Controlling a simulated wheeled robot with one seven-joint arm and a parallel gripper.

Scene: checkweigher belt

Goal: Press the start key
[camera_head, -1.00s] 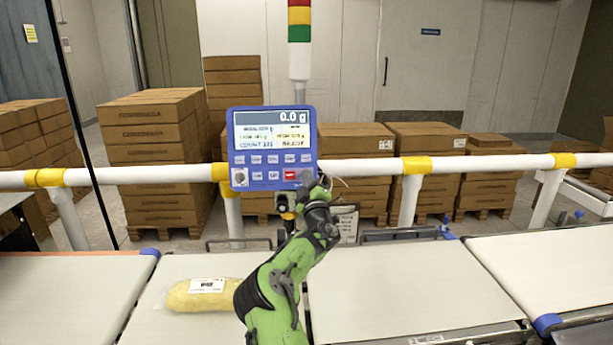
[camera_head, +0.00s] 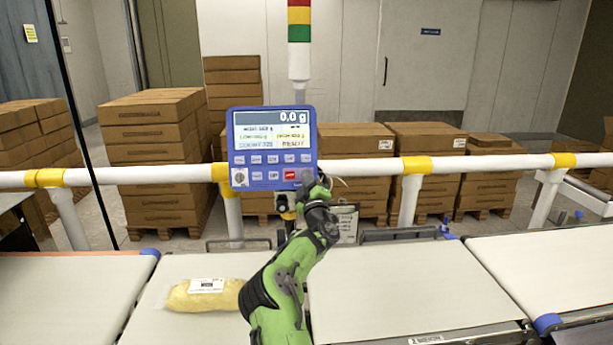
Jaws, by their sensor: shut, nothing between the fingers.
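The blue control panel (camera_head: 272,148) stands at the rail, with a screen reading 0.0 g and two rows of keys below it. The key labels are too small to read, so I cannot tell for sure which is the start key. My gripper (camera_head: 307,178) is shut and empty at the panel's lower right corner, close to the right of the red key. The end of my arm hides that corner, and I cannot tell whether the fingertips touch the panel.
A white rail (camera_head: 480,165) with yellow bands runs across behind the belts. A light tower (camera_head: 299,40) rises behind the panel. Stacked cartons (camera_head: 155,150) stand beyond the rail.

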